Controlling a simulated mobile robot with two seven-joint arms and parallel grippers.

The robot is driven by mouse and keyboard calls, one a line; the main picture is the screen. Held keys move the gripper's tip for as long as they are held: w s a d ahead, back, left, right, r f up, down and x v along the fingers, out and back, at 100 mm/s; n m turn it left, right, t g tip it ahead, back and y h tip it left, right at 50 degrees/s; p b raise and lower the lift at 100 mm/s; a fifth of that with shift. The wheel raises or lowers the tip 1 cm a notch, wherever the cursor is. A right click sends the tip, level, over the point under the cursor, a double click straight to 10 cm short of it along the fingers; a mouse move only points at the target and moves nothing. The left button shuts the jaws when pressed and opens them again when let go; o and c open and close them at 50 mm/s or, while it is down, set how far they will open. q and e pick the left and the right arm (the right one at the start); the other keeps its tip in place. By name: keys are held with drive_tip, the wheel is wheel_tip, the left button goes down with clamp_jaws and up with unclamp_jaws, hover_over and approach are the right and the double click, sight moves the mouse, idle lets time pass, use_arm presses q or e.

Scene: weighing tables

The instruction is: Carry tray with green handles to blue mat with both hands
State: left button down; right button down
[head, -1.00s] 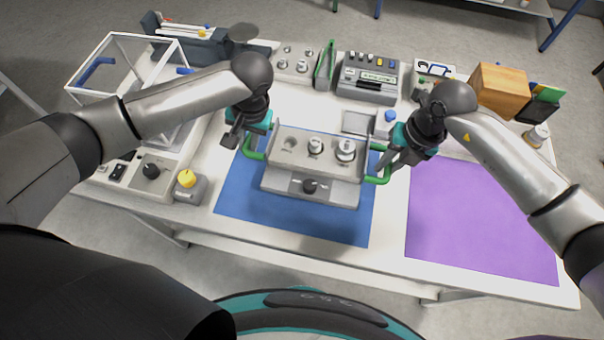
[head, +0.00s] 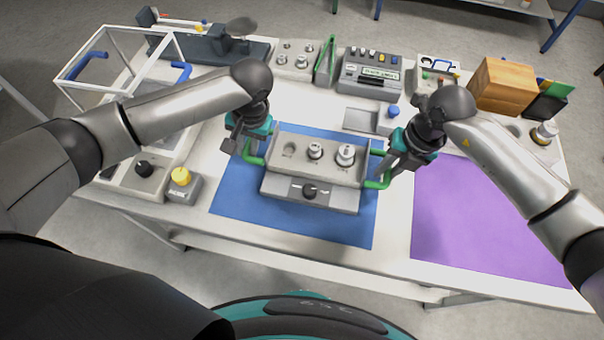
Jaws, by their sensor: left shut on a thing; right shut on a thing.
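The grey tray (head: 282,182) with green handles is over the blue mat (head: 235,205), within its width. I cannot tell whether it touches the mat. My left gripper (head: 243,150) is shut on the left green handle (head: 254,160). My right gripper (head: 391,170) is shut on the right green handle (head: 378,184). The fingers partly hide both handles.
A purple mat (head: 480,220) lies bare on the right. A yellow-knobbed box (head: 181,182) and a clear-sided frame case (head: 120,75) stand on the left. A labelled device (head: 370,75), a blue-knobbed box (head: 391,118) and a wooden block (head: 501,86) stand behind.

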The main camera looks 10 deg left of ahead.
use_arm(q)
drive_tip(key=shift+f+b, duration=0.45)
drive_tip(key=shift+f, duration=0.05)
use_arm(e)
drive_tip(key=shift+w+f, duration=0.1)
drive_tip(key=shift+f, duration=0.4)
use_arm(q)
drive_tip(key=c, duration=0.8)
unclamp_jaws()
use_arm(e)
drive_tip(key=c, duration=0.8)
unclamp_jaws()
use_arm(q)
drive_tip(key=shift+r, duration=0.15)
